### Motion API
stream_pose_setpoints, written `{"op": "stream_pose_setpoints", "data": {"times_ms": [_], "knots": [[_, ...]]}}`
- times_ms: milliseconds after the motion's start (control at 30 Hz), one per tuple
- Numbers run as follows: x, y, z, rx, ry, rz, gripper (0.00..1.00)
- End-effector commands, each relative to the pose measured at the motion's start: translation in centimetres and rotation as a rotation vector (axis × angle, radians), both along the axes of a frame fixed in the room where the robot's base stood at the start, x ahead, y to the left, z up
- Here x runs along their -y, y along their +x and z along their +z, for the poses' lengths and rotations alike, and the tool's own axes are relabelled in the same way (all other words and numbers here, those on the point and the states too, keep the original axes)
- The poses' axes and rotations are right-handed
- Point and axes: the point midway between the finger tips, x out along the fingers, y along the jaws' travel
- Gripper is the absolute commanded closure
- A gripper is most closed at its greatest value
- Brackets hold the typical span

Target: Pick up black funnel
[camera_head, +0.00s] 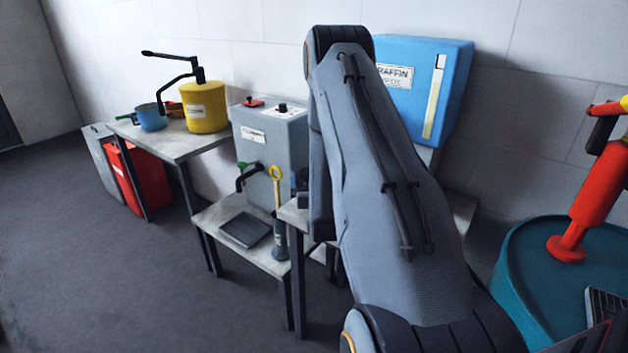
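I cannot make out a black funnel for certain. A small dark shape (302,183) shows at the left edge of my arm, above the small grey table (292,215); it is too small and too covered to tell what it is. My arm rises through the middle of the view and bends over at the top. My gripper is not visible, and the arm hides much of the table behind it.
A yellow pump can (205,107) and a blue pot (151,118) stand on the left table. A grey tank (270,145) has a tap above a low shelf with a dark tray (245,230). A blue paraffin tank (440,85) stands behind my arm. A teal drum (530,270) bears a red pump (595,200). The left floor is clear.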

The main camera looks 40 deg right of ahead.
Motion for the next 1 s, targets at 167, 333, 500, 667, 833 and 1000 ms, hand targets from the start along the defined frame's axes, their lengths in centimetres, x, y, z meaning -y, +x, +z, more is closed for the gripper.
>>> {"op": "stream_pose_setpoints", "data": {"times_ms": [167, 333, 500, 667, 833, 1000], "knots": [[0.0, 0.0, 0.0, 0.0, 0.0, 0.0, 0.07], [0.0, 0.0, 0.0, 0.0, 0.0, 0.0, 0.35], [0.0, 0.0, 0.0, 0.0, 0.0, 0.0, 0.46], [0.0, 0.0, 0.1, 0.0, 0.0, 0.0, 0.46], [0.0, 0.0, 0.7, 0.002, -0.001, 0.0, 0.46], [0.0, 0.0, 2.4, 0.002, -0.001, 0.0, 0.46]]}}
